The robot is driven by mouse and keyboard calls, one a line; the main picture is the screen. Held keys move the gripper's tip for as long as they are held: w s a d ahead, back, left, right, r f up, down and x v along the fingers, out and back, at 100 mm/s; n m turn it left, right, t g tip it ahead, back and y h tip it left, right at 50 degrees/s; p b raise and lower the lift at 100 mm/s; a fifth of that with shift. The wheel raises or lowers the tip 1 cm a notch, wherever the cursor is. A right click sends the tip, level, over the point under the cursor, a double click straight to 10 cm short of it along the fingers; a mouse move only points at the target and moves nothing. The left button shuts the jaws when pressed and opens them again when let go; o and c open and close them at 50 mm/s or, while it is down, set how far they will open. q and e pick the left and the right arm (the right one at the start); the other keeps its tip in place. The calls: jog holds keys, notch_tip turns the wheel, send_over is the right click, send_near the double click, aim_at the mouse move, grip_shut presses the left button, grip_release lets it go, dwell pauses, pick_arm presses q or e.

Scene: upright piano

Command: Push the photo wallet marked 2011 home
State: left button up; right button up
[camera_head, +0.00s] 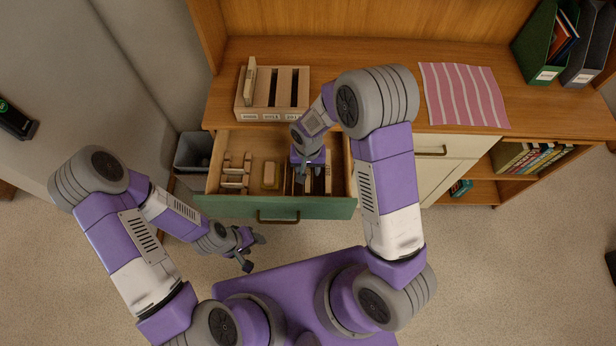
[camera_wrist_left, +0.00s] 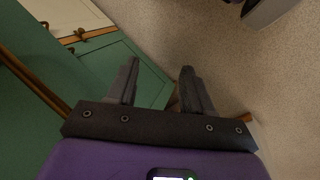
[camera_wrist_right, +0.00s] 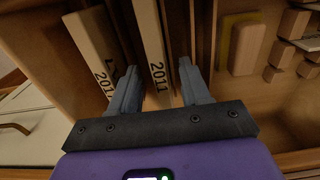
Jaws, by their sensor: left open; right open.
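In the right wrist view a pale photo wallet marked 2011 (camera_wrist_right: 153,58) stands on edge in the open drawer (camera_head: 225,205). A second pale wallet (camera_wrist_right: 92,45) stands to its left there, its mark partly hidden by a finger. My right gripper (camera_wrist_right: 157,88) is open, with the 2011 wallet's line between its fingers; I cannot tell if they touch it. In the head view my right gripper (camera_head: 308,188) is down over the drawer's right part. My left gripper (camera_head: 252,250) is open and empty, in front of the drawer.
A wooden slotted rack (camera_head: 272,116) stands on the desk, with one pale wallet (camera_head: 249,82) upright in its left slot; its labels are too small to read. Wooden blocks (camera_head: 270,175) sit in the drawer. A striped cloth (camera_head: 462,95) lies at right.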

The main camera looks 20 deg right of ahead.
grip_shut()
jog(key=shift+r, duration=0.15)
dwell(0.4)
